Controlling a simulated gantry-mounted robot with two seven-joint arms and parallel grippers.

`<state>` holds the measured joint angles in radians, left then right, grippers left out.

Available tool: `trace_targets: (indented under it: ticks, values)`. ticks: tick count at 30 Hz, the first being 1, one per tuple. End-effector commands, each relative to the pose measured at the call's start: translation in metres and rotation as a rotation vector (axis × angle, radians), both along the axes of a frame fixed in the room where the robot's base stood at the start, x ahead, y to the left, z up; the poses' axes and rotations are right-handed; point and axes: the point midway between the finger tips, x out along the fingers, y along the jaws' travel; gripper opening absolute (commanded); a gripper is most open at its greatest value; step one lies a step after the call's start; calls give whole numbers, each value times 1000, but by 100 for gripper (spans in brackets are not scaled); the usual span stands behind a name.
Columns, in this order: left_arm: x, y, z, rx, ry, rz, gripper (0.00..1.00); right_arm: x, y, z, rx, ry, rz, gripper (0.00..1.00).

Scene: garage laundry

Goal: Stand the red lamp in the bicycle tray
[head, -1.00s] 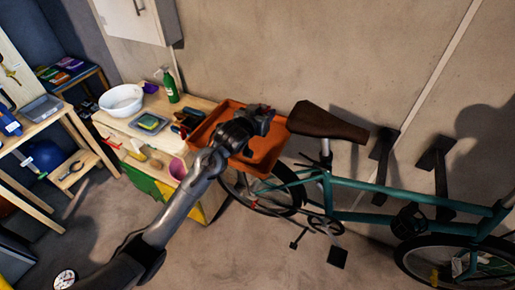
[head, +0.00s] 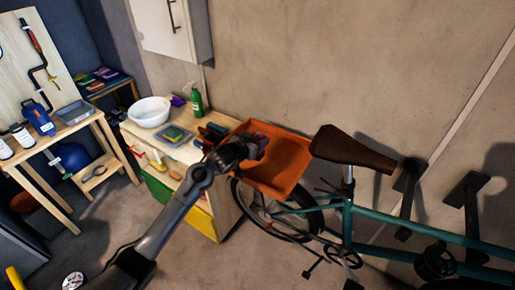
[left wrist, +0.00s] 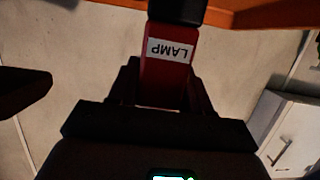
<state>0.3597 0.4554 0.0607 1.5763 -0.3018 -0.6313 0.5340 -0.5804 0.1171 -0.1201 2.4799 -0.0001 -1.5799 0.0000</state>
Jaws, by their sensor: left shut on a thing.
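The red lamp (left wrist: 166,82) shows in the left wrist view with a white label reading LAMP. It has a dark end at the top of that picture. My left gripper (head: 259,148) is shut on it; in the head view the lamp is mostly hidden by the gripper. The gripper is over the left part of the orange bicycle tray (head: 287,165), which looks empty where it shows. The tray's orange rim also shows in the left wrist view (left wrist: 268,17). I cannot tell whether the lamp touches the tray. My right gripper is not in view.
The bicycle saddle (head: 350,150) is just right of the tray, above the teal frame (head: 405,231). A workbench left of the tray holds a white bowl (head: 149,112), a green bottle (head: 196,99) and small items. A wall cabinet (head: 170,30) hangs behind.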

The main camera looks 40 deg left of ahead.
Motion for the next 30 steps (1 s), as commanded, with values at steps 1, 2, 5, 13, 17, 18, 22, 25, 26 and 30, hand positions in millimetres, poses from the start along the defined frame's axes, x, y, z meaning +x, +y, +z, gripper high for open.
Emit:
trace_targets:
  ticks: [1,2,5,13,17,18,22,25,26,30]
  values:
    - [0,0,-3,0,0,0,14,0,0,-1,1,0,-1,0]
    - [0,0,-6,0,1,0,14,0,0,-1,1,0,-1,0]
    - [0,-1,-19,0,2,-1,14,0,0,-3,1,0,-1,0]
    - [0,0,-38,1,-2,0,14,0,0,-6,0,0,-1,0]
    - [0,0,-38,1,-2,0,14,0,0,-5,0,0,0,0]
    - [0,0,-38,1,-1,0,14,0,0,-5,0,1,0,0]
    - [0,0,-41,1,-1,0,14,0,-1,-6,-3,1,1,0]
    - [0,0,-42,1,0,0,57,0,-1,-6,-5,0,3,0]
    - [0,0,-42,1,0,0,61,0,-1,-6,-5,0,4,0]
    - [0,0,-42,1,0,0,74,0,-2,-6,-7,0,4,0]
